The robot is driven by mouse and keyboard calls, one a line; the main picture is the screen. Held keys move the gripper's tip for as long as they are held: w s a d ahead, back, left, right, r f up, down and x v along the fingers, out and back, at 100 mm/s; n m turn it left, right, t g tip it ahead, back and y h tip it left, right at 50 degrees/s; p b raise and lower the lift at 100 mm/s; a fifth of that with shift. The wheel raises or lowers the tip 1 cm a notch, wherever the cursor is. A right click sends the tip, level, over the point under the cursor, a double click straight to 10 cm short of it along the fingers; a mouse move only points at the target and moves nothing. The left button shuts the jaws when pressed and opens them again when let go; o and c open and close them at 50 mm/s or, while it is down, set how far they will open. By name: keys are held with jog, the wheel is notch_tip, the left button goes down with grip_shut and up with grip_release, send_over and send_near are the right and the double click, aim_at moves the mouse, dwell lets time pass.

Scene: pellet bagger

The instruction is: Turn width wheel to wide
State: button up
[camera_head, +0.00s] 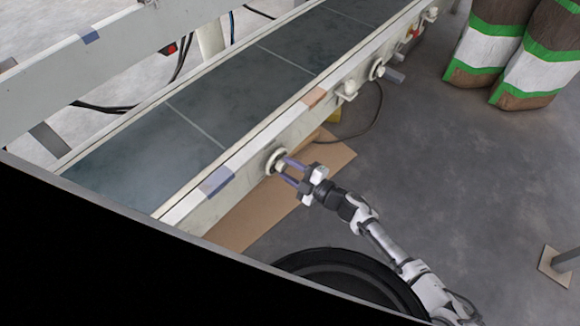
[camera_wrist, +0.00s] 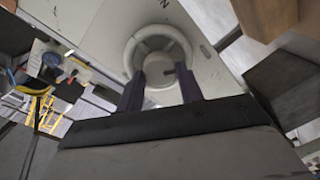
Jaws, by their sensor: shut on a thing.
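The width wheel (camera_head: 271,162) is a small pale handwheel on the side rail of the conveyor. In the wrist view the wheel (camera_wrist: 154,38) shows its round rim and spokes, with a letter that looks like N on the panel above it. My gripper (camera_head: 283,169) reaches the wheel from the right, and its two dark purple fingers are shut on it. In the wrist view the fingertips (camera_wrist: 160,72) are at the lower part of the wheel, on either side of its hub area. The contact is partly hidden by the fingers.
The conveyor's rail (camera_head: 240,170) runs diagonally, with another handwheel (camera_head: 376,70) and knobs farther along it. A cardboard sheet (camera_head: 250,215) lies on the floor below. Striped sacks (camera_head: 490,45) stand at the upper right.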

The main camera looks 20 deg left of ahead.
jog(key=shift+n, duration=0.5)
jog(key=o, duration=1)
jog(key=shift+d, duration=0.1)
jog(key=p+v, duration=0.1)
jog(key=v, duration=1.2)
jog(key=shift+s+d+p, duration=0.2)
jog(key=shift+d+p, duration=0.1)
